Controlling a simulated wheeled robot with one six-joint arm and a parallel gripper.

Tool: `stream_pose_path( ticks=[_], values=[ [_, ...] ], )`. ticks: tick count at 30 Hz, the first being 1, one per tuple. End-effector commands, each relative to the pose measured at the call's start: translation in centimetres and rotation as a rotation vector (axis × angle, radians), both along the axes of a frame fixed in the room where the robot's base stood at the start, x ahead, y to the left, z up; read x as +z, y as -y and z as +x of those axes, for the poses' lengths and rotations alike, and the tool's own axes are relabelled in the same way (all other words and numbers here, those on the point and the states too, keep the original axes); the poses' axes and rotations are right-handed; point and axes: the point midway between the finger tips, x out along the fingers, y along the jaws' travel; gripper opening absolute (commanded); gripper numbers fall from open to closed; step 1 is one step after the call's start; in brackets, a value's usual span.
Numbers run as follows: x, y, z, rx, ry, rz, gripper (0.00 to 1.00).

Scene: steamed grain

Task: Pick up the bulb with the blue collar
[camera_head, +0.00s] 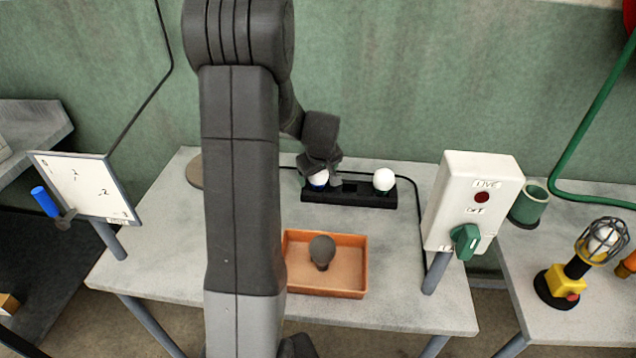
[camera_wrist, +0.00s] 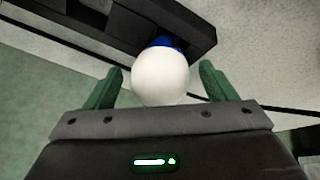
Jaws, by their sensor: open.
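The bulb with the blue collar (camera_head: 318,177) has a white globe and stands at the left part of a black rack (camera_head: 362,196) on the table. In the wrist view the white globe (camera_wrist: 160,77) sits between the two green fingers of my gripper (camera_wrist: 160,90), with the blue collar (camera_wrist: 165,42) just beyond it at the rack. The fingers are open, with a gap on each side of the globe. In the head view my gripper (camera_head: 320,165) is at the bulb and partly covers it. A second white bulb (camera_head: 384,180) with a greenish collar stands at the rack's right end.
An orange tray (camera_head: 350,280) holding a dark grey bulb (camera_head: 322,251) lies in front of the rack. A white switch box (camera_head: 470,205) with a green knob stands right. A caged lamp (camera_head: 590,255) and green cup (camera_head: 528,205) are farther right. A whiteboard (camera_head: 85,185) stands left.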

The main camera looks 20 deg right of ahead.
Motion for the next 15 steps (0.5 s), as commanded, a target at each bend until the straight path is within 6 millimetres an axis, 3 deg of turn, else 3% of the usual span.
stream_pose_path(
  ticks=[11, 15],
  values=[
    [-1.05, 0.13, 0.45, 0.000, 0.000, 0.000, 0.78],
    [-1.05, 0.12, 0.43, 0.000, 0.000, 0.000, 0.54]
  ],
)
